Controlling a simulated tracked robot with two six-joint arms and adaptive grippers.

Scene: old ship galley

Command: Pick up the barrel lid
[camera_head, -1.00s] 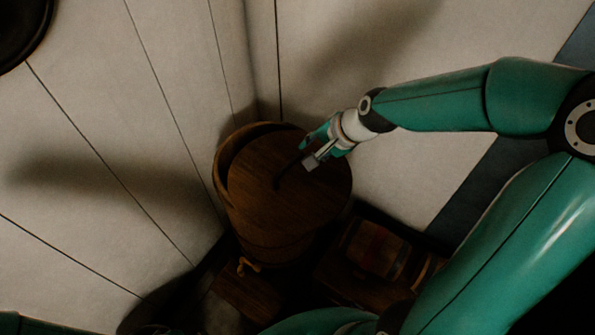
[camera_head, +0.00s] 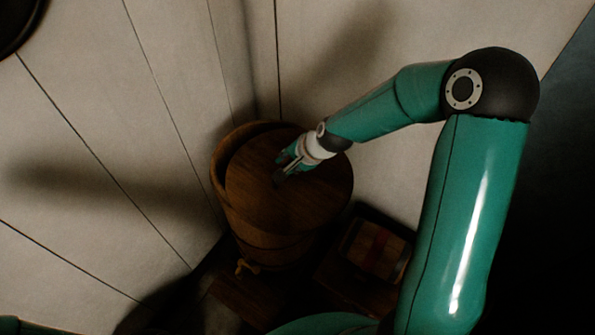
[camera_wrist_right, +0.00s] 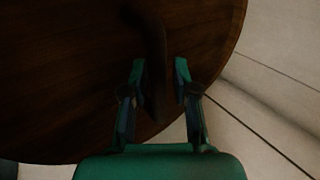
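The round wooden barrel lid (camera_head: 318,195) lies on the wooden barrel (camera_head: 262,238) in the corner, a little off centre, with the barrel rim showing at its upper left. The lid fills much of the right wrist view (camera_wrist_right: 70,80). A dark bar-like handle (camera_wrist_right: 152,38) stands on it. My right gripper (camera_head: 281,174) is over the lid's middle. In the right wrist view its open fingers (camera_wrist_right: 160,70) sit on either side of the handle's near end, with a gap showing to each side. My left gripper is not in view.
A small cask (camera_head: 374,250) lies at the barrel's lower right in shadow. Pale plank walls (camera_head: 90,130) close in behind and to the left. A dark round object (camera_head: 15,25) hangs at upper left.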

